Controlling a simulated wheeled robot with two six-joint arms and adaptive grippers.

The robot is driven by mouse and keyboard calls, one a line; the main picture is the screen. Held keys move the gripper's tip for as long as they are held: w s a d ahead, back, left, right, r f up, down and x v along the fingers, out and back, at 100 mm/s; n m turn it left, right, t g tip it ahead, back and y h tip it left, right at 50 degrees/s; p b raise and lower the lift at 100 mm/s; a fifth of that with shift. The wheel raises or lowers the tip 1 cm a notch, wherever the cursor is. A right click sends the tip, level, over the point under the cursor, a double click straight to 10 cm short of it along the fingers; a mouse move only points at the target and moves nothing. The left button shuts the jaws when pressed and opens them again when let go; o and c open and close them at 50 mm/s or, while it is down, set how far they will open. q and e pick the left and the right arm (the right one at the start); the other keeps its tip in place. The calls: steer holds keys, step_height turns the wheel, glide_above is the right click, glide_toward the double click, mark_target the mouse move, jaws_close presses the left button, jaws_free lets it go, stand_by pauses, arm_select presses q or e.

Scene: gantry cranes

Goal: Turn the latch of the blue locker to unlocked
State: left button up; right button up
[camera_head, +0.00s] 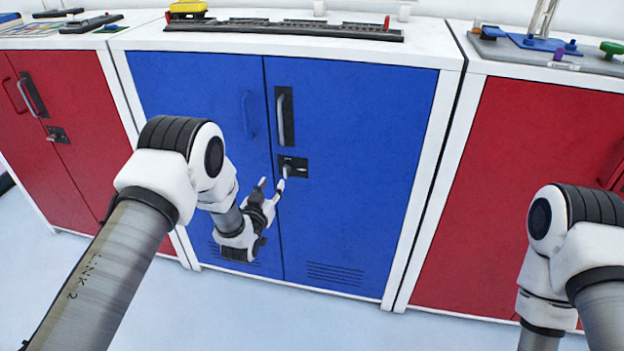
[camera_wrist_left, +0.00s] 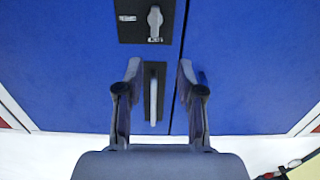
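The blue locker (camera_head: 350,170) has two doors. Its latch (camera_wrist_left: 154,24) is a grey lever on a black plate (camera_head: 296,166) below the door handle (camera_head: 282,112). The lever lies along the vertical in the left wrist view, with a small pale label beside it. My left gripper (camera_head: 271,185) is open and empty in front of the doors, by the lower edge of the latch plate in the head view. In the left wrist view its spread fingers (camera_wrist_left: 159,72) frame the handle, with the latch beyond their tips. Contact cannot be told. My right gripper is out of view.
Red lockers stand to the left (camera_head: 85,125) and right (camera_head: 530,190). The white top of the blue locker carries a dark rail (camera_head: 285,29) and a yellow object (camera_head: 188,8). The floor in front is clear.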

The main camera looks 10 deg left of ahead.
mark_target(284, 168)
arm_select(q)
steer(key=shift+t, duration=0.3)
steer(key=w+b, duration=0.1)
steer(key=w, duration=0.2)
steer(key=w+b, duration=0.1)
steer(key=w, duration=0.2)
steer(key=w+d+f+b, duration=0.1)
steer(key=w, duration=0.2)
steer(key=shift+w, duration=0.3)
jaws_close()
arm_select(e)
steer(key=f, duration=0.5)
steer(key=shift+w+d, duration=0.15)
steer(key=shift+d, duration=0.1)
